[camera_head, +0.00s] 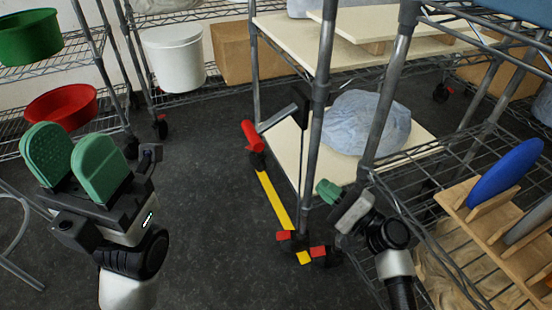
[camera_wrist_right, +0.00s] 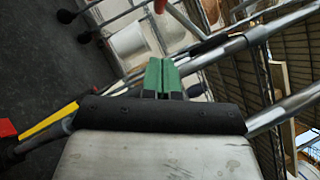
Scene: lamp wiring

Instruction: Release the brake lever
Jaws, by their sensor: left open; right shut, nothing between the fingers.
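A red-ended lever (camera_head: 252,137) stands at the far end of a yellow bar (camera_head: 275,200) low on the cart with cream shelves. The yellow bar also shows in the right wrist view (camera_wrist_right: 48,122). Red tabs (camera_head: 318,251) sit by the cart's near wheel. I cannot tell which of these red parts is the brake lever. My right gripper (camera_head: 328,190) is shut and empty beside the cart's near post, right of the yellow bar and apart from the red-ended lever. Its green fingers (camera_wrist_right: 161,74) are together in the wrist view. My left gripper (camera_head: 72,150) is open and empty at the left.
Cart posts (camera_head: 318,110) rise close to my right gripper. A cloth-like grey-blue bundle (camera_head: 365,122) lies on the lower shelf. A wire rack with a wooden holder (camera_head: 490,220) stands at right. A white bucket (camera_head: 174,58) and red bowl (camera_head: 62,105) are on racks behind. The floor left of the bar is clear.

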